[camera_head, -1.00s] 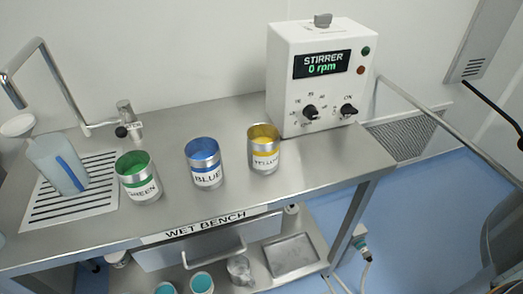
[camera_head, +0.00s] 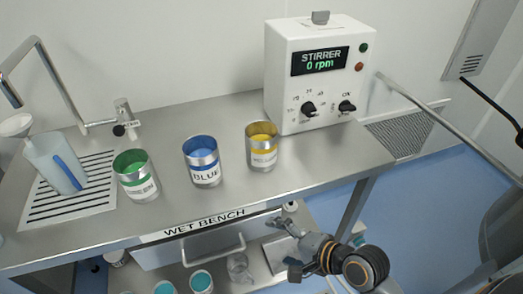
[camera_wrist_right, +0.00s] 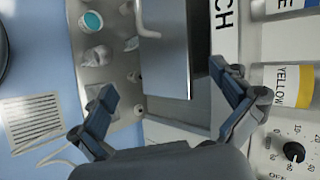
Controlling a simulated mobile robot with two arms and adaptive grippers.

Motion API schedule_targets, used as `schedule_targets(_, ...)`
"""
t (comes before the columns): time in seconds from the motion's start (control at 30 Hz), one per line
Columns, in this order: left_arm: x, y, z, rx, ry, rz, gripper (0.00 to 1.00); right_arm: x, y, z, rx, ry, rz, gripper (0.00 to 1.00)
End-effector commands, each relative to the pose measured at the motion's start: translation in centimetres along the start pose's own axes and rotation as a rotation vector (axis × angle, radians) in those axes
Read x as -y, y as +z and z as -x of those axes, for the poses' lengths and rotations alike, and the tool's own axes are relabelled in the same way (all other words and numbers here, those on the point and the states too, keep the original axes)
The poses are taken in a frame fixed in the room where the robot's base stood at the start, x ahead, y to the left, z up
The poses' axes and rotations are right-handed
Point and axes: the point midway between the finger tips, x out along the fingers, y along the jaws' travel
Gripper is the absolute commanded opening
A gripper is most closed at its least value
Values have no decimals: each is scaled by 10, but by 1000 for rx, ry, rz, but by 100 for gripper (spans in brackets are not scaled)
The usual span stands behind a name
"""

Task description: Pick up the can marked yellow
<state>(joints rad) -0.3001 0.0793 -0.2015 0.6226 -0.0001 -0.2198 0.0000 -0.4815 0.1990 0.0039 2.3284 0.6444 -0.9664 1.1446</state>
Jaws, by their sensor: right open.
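The can marked yellow (camera_head: 262,148) stands upright on the bench, right of the blue can (camera_head: 202,162) and just in front of the stirrer box. In the right wrist view the yellow can (camera_wrist_right: 290,86) lies at the right edge, with its label readable. My right gripper (camera_head: 285,250) is in front of the bench, below its top edge and apart from the can. In the right wrist view its two fingers (camera_wrist_right: 168,105) are spread with nothing between them. My left gripper is not in view.
The green can (camera_head: 136,176) stands left of the blue one. The white stirrer box (camera_head: 318,75) stands behind the yellow can. A clear pitcher (camera_head: 55,163) is on the drain grid at left. The wet bench front edge (camera_head: 205,228) lies between my right gripper and the cans.

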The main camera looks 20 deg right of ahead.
Motion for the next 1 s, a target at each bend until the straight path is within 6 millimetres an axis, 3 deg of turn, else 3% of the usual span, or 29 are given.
schedule_targets(0.2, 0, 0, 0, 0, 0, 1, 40, 72, -38, 8, 112, -337, -767, 100)
schedule_targets(0.43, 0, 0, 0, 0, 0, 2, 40, 113, -81, 29, 283, -555, -1324, 100)
schedule_targets(0.63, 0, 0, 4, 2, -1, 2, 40, 128, -95, 29, 343, -611, -1471, 100)
schedule_targets(1.0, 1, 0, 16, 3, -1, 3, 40, 166, -104, -25, 343, -608, -1470, 100)
